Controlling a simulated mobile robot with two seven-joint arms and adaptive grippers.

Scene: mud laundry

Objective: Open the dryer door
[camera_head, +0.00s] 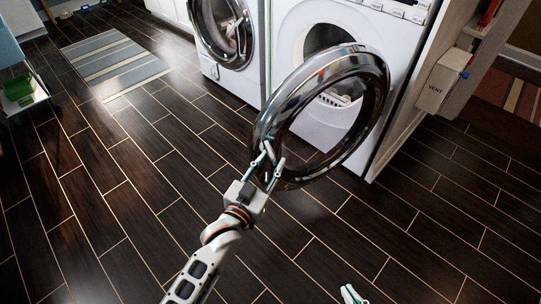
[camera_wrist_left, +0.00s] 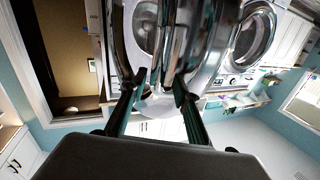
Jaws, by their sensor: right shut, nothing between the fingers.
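The dryer (camera_head: 345,40) is the white machine at the top centre-right. Its round chrome-rimmed door (camera_head: 372,66) is swung wide open toward me, and the drum opening shows behind it. My left gripper (camera_head: 272,164) is at the door's near, lower-left edge, fingers spread. In the left wrist view the fingers (camera_wrist_left: 158,88) are apart and the chrome door rim (camera_wrist_left: 178,45) fills the view just beyond and between them; I cannot tell whether they touch it. My right gripper (camera_head: 350,294) shows only at the bottom edge, shut and empty, away from the door.
A second front-loading machine (camera_head: 212,66) stands to the left of the dryer, its round door shut. A striped rug (camera_head: 112,62) lies at the upper left. The dark plank floor around the door is mostly clear.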

